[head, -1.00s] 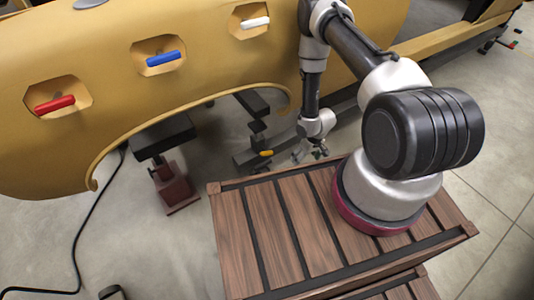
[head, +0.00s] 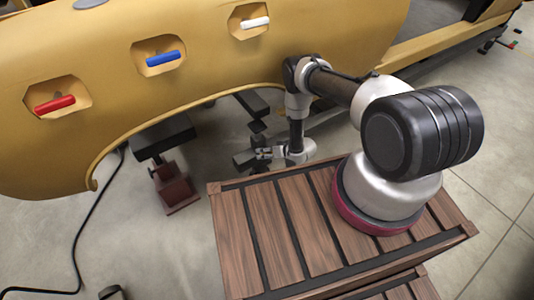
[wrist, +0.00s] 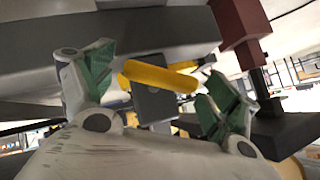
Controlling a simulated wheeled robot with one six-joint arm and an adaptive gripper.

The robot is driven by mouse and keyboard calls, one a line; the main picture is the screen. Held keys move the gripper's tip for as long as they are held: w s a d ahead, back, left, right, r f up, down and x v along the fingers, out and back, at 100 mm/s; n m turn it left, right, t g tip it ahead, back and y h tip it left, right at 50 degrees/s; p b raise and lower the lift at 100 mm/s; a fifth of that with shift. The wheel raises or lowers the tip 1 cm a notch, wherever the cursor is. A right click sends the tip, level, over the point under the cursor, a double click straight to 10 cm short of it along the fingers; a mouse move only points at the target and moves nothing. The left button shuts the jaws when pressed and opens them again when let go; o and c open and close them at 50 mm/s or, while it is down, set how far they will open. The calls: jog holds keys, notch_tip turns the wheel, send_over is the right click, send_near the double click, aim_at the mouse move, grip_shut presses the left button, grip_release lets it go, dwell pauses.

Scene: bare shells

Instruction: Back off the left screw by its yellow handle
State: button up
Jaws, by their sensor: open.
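A yellow handle (wrist: 160,76) lies across a dark grey block (wrist: 153,103) in the wrist view. My gripper (wrist: 158,68) is open, with one green-padded finger on each side of the handle. The handle lies between the fingertips, and I cannot tell whether either pad touches it. In the head view my gripper (head: 264,153) is low beside a dark bar under the yellow shell, and it hides the handle there. A second bit of yellow (wrist: 206,61) shows behind the handle; I cannot tell what it belongs to.
The yellow shell (head: 230,72) arches over the place, with a red handle (head: 55,104), a blue handle (head: 163,59) and a white handle (head: 255,23) in recesses. A red-brown stand (head: 175,187) is left of my gripper. A slatted wooden crate (head: 265,230) is in front.

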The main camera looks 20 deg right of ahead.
jog(key=shift+w+a+f, duration=0.1)
jog(key=shift+w+f, duration=0.05)
jog(key=shift+w, duration=0.05)
jog(key=shift+c, duration=0.4)
jog(key=c, duration=0.9)
jog(key=shift+c, duration=0.2)
